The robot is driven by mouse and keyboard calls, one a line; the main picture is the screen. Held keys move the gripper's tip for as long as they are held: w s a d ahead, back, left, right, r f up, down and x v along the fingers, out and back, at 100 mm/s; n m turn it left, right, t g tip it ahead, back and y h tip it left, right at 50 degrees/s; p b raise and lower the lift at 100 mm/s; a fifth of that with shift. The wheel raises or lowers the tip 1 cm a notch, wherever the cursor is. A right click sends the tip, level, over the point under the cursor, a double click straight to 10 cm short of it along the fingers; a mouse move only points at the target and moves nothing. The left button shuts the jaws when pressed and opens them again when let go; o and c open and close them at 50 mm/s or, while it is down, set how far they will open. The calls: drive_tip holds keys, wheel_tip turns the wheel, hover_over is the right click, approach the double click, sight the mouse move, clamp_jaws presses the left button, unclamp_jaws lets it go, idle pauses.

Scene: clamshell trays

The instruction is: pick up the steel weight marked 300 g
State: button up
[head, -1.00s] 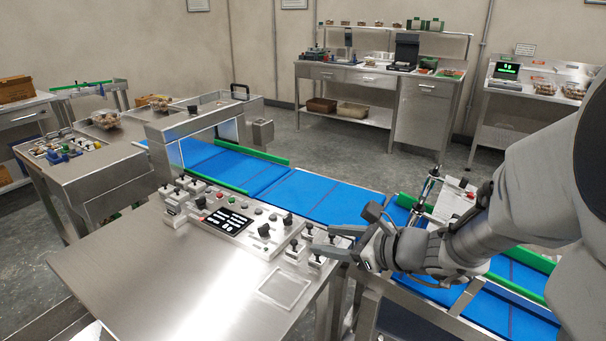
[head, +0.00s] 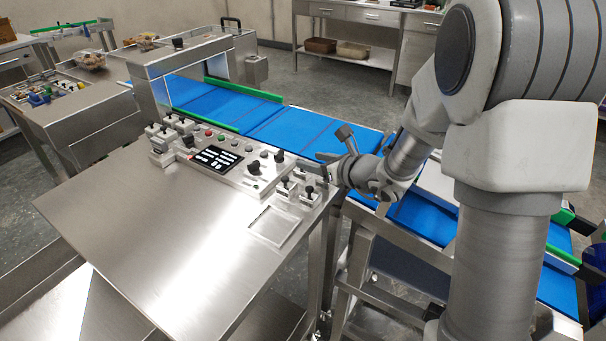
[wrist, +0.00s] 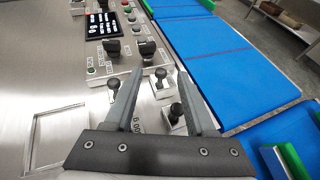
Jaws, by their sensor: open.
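Several small steel weights with dark knobs stand at the right end of the control panel. In the wrist view one weight (wrist: 161,80) shows between my fingertips, another (wrist: 113,86) is left of the left finger, and a third (wrist: 176,112) is nearer, beside the right finger. In the head view they show as a front-left weight (head: 282,188), a back weight (head: 298,175) and a right weight (head: 308,194). Their markings are too small to read, so I cannot tell which is 300 g. My gripper (wrist: 159,72) is open and empty, above the weights.
The control panel (head: 226,166) has knobs, buttons and a black display (head: 215,158). More knobbed blocks (head: 160,140) stand at its left end. The blue conveyor (head: 305,130) runs behind.

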sight(300, 174)
drive_tip(key=shift+w+a+f, duration=0.25)
drive_tip(key=shift+w+a, duration=0.1)
drive_tip(key=shift+w, duration=0.2)
drive_tip(key=w+f, duration=0.1)
drive_tip(key=a+f, duration=0.1)
drive_tip(key=w+f+b, duration=0.1)
drive_tip(key=shift+w+a, duration=0.3)
drive_tip(key=shift+w, duration=0.05)
drive_tip(key=shift+w+a+f, duration=0.1)
drive_tip(key=shift+w+a, duration=0.2)
drive_tip(key=shift+w, duration=0.2)
clamp_jaws()
idle(0.4)
